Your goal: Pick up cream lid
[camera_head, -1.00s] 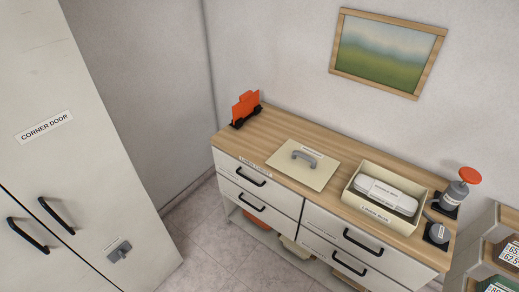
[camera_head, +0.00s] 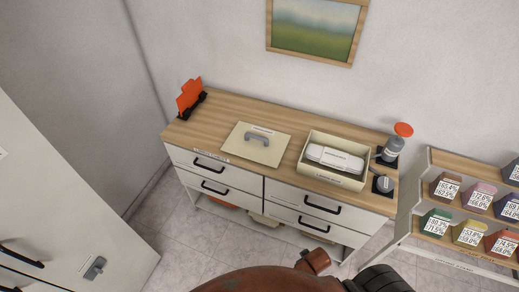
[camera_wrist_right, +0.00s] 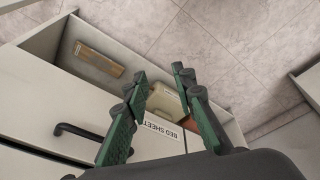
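The cream lid (camera_head: 248,146) lies flat on the wooden top of the dresser, left of the cream box, with its grey handle (camera_head: 257,138) facing up. Nothing touches the handle. My right gripper (camera_wrist_right: 163,75) shows in the right wrist view with its two green-sided fingers apart and nothing between them. It hangs in front of the dresser's drawers and low open shelf, away from the lid. Part of my arm (camera_head: 270,281) shows at the bottom of the head view, but no fingers show there. My left gripper is not in view.
The open cream box (camera_head: 303,154) holds a white bundle (camera_head: 335,157). A rack of labelled colored blocks (camera_head: 437,205) is at right, a cabinet (camera_head: 50,200) at left.

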